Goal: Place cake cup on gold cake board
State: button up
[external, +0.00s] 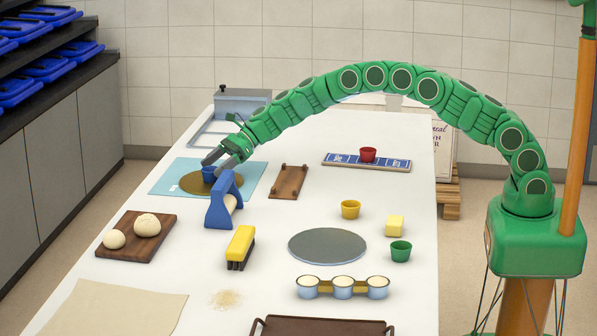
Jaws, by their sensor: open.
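The gold cake board (197,187) is a round disc lying on a light blue mat (170,178) at the far left of the table. A small blue cake cup (208,174) stands on the gold board, partly hidden by my gripper. My gripper (214,160) is open, with its fingers at the cup's rim; whether they touch it I cannot tell. Other cups stand apart: a red cup (368,155) on a blue patterned board (340,160), a yellow cup (350,209) and a green cup (401,251).
A blue tool with a pale roller (218,212) stands just in front of the gold board. A yellow-handled brush (240,246), a small wooden board (289,182) and a grey disc (327,246) lie nearby. A dough board (130,249) is at left.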

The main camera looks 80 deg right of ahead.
jog(key=shift+s+d+r, duration=0.4)
jog(key=shift+d+r, duration=0.05)
jog(key=shift+r, duration=0.1)
jog(key=v, duration=1)
jog(key=shift+s+d, duration=0.2)
jog(key=shift+s, duration=0.05)
